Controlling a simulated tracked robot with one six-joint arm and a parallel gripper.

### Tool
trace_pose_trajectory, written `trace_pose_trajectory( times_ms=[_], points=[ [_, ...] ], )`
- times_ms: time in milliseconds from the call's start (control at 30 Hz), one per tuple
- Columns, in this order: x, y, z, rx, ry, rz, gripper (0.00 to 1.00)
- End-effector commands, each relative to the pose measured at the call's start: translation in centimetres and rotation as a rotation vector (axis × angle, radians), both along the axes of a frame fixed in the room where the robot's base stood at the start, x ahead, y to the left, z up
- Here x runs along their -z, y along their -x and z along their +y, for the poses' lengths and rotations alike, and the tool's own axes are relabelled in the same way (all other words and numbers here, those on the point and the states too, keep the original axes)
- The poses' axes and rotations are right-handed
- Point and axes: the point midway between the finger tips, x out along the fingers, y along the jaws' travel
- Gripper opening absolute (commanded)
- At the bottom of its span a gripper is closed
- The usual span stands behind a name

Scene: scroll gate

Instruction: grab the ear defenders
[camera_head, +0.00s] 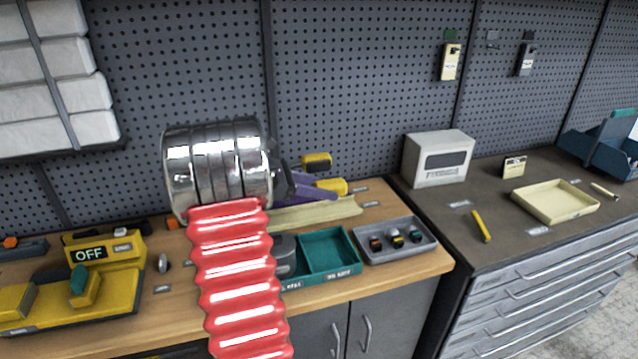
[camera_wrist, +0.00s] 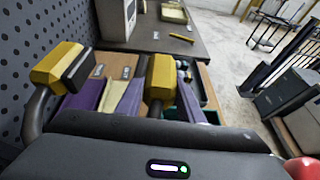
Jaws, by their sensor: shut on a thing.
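The ear defenders are a pair of yellow cups with dark pads on a dark band. In the wrist view one cup (camera_wrist: 60,66) is at left and the other (camera_wrist: 160,78) near the middle, just ahead of the wrist. My gripper (camera_wrist: 114,86), with purple fingers, is between the cups and shut on the ear defenders. In the head view the ear defenders (camera_head: 331,186) show beyond the end of my arm, above the back of the wooden bench (camera_head: 405,265). The ribbed metal and red parts are my arm; they hide much of the gripper and where the fingers meet the band.
A cream strip (camera_head: 315,214) lies below the gripper. A teal tray (camera_head: 330,252) and a grey tray (camera_head: 394,240) with small parts are in front. A yellow OFF unit (camera_head: 104,262) is left. A white box (camera_head: 438,158) stands right; pegboard is close behind.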

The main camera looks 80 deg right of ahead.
Motion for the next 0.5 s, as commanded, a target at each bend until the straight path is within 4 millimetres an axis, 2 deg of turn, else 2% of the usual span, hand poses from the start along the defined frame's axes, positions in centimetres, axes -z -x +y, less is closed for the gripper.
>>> trace_pose_trajectory(
  times_ms=[500],
  points=[
    [-0.1, 5.1, 8.6, 0.0, 0.002, -0.001, 0.06]
  ],
)
